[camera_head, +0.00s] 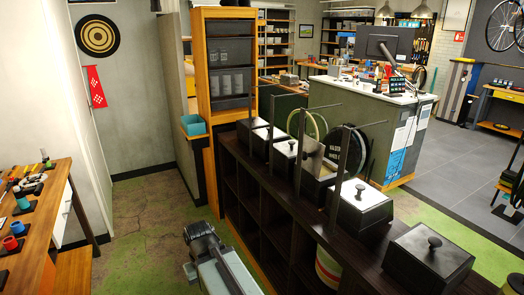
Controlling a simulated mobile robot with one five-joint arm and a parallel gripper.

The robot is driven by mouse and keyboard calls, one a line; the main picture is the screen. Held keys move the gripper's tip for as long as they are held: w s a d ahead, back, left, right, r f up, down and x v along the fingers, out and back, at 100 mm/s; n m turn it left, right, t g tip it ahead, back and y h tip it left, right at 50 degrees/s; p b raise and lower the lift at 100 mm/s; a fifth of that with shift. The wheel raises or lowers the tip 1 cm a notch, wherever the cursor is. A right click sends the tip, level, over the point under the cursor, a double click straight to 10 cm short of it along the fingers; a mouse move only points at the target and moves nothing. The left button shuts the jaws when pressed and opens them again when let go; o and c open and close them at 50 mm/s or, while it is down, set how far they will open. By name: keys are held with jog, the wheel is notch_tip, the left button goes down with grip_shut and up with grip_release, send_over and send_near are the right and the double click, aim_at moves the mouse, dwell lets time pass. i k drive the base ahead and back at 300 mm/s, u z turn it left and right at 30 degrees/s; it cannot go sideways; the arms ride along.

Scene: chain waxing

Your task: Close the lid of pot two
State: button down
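Several dark square pots with knobbed lids stand in a row on a dark shelf unit (232,185). The open pot (318,184), in the middle of the row, has its lid (312,147) raised and tilted up at its far side. The nearest pot (428,262) has a dark lid lying flat. The pot behind it (362,208) has a shiny lid lying flat. Two farther pots (286,158) (262,136) also look covered. No numbers are readable on them. A grey part of my arm (208,250) shows at the bottom, left of the shelf; my gripper's fingers cannot be made out.
Thin upright posts (346,165) and hanging rings (308,126) rise along the pot row. A workbench (36,215) with small cups stands at the left. The green-brown floor (145,220) between bench and shelf is clear.

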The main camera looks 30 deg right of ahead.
aim_at(313, 151)
jog(key=u, duration=0.5)
jog(key=i, duration=1.35)
jog(key=z, duration=0.1)
